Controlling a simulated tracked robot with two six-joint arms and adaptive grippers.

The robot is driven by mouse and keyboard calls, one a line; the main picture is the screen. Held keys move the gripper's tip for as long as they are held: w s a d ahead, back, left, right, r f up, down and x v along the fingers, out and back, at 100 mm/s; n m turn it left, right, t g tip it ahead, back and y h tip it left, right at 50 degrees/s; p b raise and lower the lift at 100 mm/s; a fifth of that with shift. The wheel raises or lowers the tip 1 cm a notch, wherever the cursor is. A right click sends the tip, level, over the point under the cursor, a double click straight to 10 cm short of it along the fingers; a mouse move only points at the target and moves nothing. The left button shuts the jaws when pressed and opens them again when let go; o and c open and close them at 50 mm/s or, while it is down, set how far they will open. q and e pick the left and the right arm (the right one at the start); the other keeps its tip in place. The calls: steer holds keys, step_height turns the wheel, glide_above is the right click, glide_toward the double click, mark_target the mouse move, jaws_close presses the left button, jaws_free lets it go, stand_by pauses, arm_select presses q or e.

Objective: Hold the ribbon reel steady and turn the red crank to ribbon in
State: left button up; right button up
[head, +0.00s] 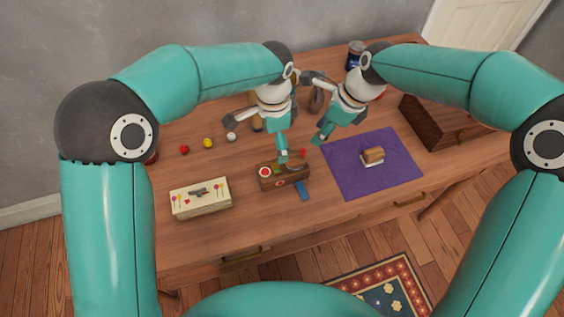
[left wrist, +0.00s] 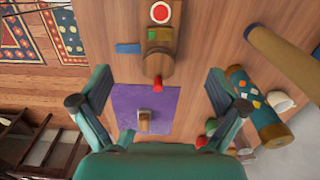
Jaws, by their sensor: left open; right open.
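The ribbon reel (head: 268,183) is a small wooden block near the table's front, with a red-and-white disc on its left end and a green spot. A red knob, apparently the crank (head: 303,152), shows at its right; it is also in the left wrist view (left wrist: 157,82). A blue ribbon (head: 305,191) lies out from the reel's front. My left gripper (head: 282,152) is open just above and behind the reel; its fingers frame the reel's crank end in the left wrist view. My right gripper (head: 321,134) is open and empty, above the table behind and right of the reel.
A purple cloth (head: 345,180) with a small wooden-topped block (head: 373,155) lies to the right. A cream box (head: 201,205) stands left of the reel. Small red, yellow and white balls lie behind it. A brown chest (head: 430,125) is at the right, a dark jar (head: 356,53) at the back.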

mark_target(276, 167)
arm_select(q)
step_height(276, 167, down, 14)
steer(key=shift+f, duration=0.1)
stand_by(0.4)
steer(key=c, duration=1.6)
